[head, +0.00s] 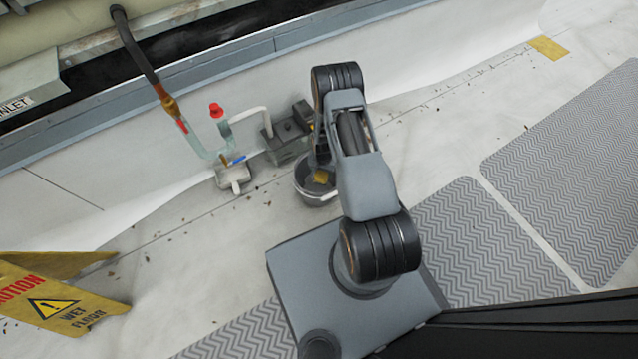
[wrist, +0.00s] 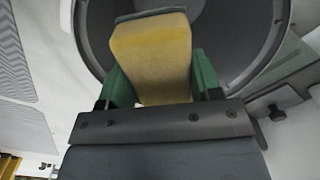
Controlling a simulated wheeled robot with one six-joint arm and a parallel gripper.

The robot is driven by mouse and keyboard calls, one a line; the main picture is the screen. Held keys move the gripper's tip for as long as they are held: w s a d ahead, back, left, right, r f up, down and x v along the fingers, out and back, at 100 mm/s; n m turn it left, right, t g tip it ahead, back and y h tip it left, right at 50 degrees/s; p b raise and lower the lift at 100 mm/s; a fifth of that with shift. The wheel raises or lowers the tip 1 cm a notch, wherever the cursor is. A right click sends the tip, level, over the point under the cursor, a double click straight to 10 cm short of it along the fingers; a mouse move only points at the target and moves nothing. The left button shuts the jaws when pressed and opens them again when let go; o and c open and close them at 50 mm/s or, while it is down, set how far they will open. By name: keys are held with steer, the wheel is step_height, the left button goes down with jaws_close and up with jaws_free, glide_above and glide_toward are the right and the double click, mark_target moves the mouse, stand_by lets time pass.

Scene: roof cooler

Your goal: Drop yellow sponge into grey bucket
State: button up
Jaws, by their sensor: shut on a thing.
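The yellow sponge (wrist: 155,62) is between the two green fingers of my gripper (wrist: 160,85) in the wrist view. My gripper is shut on it. The grey bucket (wrist: 235,20) lies behind the sponge in that view, its round opening filling the upper middle. In the head view the bucket (head: 314,195) stands on the pale floor beside my arm, partly hidden by it. A yellow patch of the sponge (head: 321,176) shows over the bucket's opening. The head view does not show clearly whether the sponge is above the rim or below it. My gripper's fingers are hidden there.
A grey box-shaped pump (head: 286,140) stands just behind the bucket. Left of it are clear tubing with a red cap (head: 216,110) and a pale fitting (head: 233,174). A yellow wet-floor sign (head: 60,295) lies at the lower left. Patterned grey mats (head: 480,240) cover the right floor.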

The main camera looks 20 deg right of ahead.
steer(key=o, duration=1)
steer(key=shift+c, duration=0.2)
step_height(320, 180, up, 14)
steer(key=p, duration=0.5)
steer(key=shift+f, duration=0.1)
steer(key=s+a+r+n+t+p, duration=0.15)
steer(key=r+p, duration=0.65)
steer(key=r, duration=1.1)
steer(key=a+r+n+p, duration=0.25)
steer(key=r+p, duration=0.55)
steer(key=r, duration=1.1)
steer(key=s+a+r+n+p, duration=0.1)
steer(key=s+r+p, duration=0.3)
steer(key=r, duration=0.5)
steer(key=s+a+r+n+t+p, duration=0.1)
steer(key=s+r+p, duration=0.4)
steer(key=r, duration=0.5)
steer(key=s+a+r+n+t+p, duration=0.1)
steer(key=s+r+p, duration=0.4)
steer(key=r, duration=0.5)
steer(key=shift+s+a+r+n, duration=0.2)
steer(key=shift+a+n, duration=0.5)
steer(key=shift+a, duration=0.5)
